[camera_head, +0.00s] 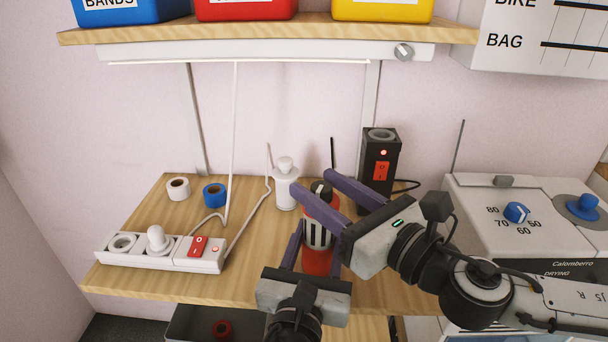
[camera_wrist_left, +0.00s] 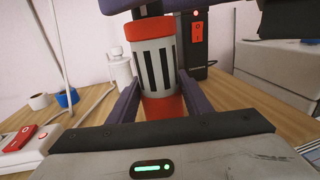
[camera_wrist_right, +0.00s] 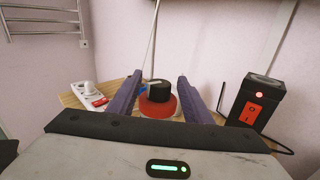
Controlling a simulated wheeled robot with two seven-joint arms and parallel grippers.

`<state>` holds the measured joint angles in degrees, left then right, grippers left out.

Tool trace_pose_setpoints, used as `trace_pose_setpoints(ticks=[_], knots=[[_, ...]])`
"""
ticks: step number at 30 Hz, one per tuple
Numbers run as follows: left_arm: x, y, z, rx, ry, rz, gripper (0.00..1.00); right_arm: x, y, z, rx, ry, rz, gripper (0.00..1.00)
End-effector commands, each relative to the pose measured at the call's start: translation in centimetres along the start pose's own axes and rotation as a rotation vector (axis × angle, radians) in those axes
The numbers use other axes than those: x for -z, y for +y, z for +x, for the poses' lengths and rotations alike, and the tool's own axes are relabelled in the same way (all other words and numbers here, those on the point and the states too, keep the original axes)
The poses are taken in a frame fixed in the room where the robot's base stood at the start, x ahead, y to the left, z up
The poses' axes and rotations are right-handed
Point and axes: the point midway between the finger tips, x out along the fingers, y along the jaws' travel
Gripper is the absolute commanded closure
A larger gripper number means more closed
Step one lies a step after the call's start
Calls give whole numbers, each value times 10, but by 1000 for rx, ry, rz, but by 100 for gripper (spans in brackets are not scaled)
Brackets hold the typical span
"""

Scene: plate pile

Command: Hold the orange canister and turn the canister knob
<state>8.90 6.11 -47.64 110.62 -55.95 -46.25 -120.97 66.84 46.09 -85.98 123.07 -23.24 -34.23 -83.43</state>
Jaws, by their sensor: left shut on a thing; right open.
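The orange-red canister (camera_head: 317,262) stands upright on the wooden table, with a white slotted band (camera_wrist_left: 156,68) around its middle. Its black knob (camera_wrist_right: 160,92) sits on top; it also shows in the head view (camera_head: 321,188). My left gripper (camera_head: 308,240) is shut on the canister's body from the front, one finger on each side, as the left wrist view (camera_wrist_left: 158,104) shows. My right gripper (camera_head: 313,184) is open at the height of the knob, its fingers reaching in from the right. In the right wrist view its fingers (camera_wrist_right: 160,82) stand on either side of the knob, with gaps.
A black box with a red switch (camera_head: 381,170) stands right behind the canister. A white bottle (camera_head: 285,188) stands behind left. A power strip (camera_head: 125,262) and two tape rolls (camera_head: 214,194) lie left. A shelf (camera_head: 270,30) hangs above; a white machine (camera_head: 480,215) stands right.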

Motion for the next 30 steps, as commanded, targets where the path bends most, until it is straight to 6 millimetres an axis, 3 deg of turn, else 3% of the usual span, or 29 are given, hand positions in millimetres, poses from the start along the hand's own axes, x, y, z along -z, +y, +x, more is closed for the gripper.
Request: trace_pose_setpoints(ticks=[3, 9, 20, 27, 30], knots=[[-1, 0, 0, 0, -1, 0, 95, -1, 1, 22, -1, -1, 0, 55], [-1, 0, 0, 0, -1, 0, 95, 0, 0, 43, 0, 0, 1, 55], [-1, 0, 0, -1, -1, 0, 95, 0, 0, 47, 1, 0, 1, 55], [-1, 0, 0, -1, -1, 0, 95, 0, 0, 47, 1, 0, 1, 95], [-1, 0, 0, -1, -1, 0, 95, 0, 0, 47, 4, 0, 1, 96]])
